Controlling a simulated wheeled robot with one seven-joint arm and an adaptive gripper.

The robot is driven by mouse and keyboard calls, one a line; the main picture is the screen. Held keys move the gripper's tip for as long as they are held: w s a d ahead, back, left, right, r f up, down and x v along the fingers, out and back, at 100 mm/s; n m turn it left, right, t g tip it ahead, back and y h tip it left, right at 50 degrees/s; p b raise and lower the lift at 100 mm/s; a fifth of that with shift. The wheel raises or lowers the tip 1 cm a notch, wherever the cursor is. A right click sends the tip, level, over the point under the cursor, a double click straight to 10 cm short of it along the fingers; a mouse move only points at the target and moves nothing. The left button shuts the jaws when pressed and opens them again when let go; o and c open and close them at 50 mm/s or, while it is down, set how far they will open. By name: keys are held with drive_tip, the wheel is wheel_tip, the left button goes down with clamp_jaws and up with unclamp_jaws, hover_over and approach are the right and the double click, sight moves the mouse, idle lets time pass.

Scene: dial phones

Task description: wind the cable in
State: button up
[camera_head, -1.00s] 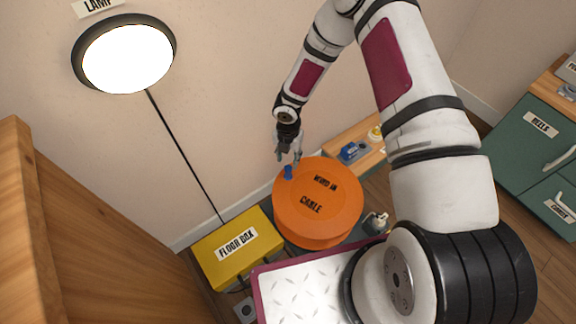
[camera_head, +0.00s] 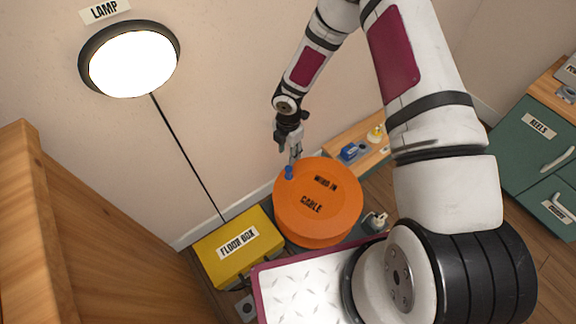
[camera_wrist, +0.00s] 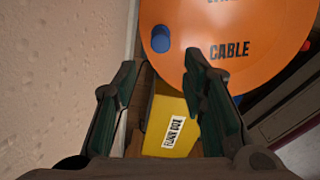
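An orange cable reel (camera_head: 325,205) marked "WIND IN" and "CABLE" stands on the floor by the wall. A blue knob (camera_head: 289,172) stands up near its rim on the left side; in the wrist view the knob (camera_wrist: 161,39) lies beyond my fingers, toward the top. My gripper (camera_head: 288,153) hangs just above the knob, close to the wall. In the wrist view its two fingers (camera_wrist: 165,85) are spread apart with nothing between them. The orange reel (camera_wrist: 235,35) fills the top right there. Whether a finger touches the knob cannot be told.
A yellow floor box (camera_head: 238,246) sits left of the reel, with a dark cord up to a lit wall lamp (camera_head: 133,62). A wooden shelf (camera_head: 357,160) with small items is behind right. A green cabinet (camera_head: 520,165) is at right; a wooden panel (camera_head: 75,215) at left.

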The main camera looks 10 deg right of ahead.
sight(288, 168)
wheel_tip(288, 168, down, 13)
drive_tip(key=m+b, duration=0.3)
drive_tip(key=m, duration=0.4)
drive_tip(key=shift+f, duration=0.1)
idle(0.4)
clamp_jaws()
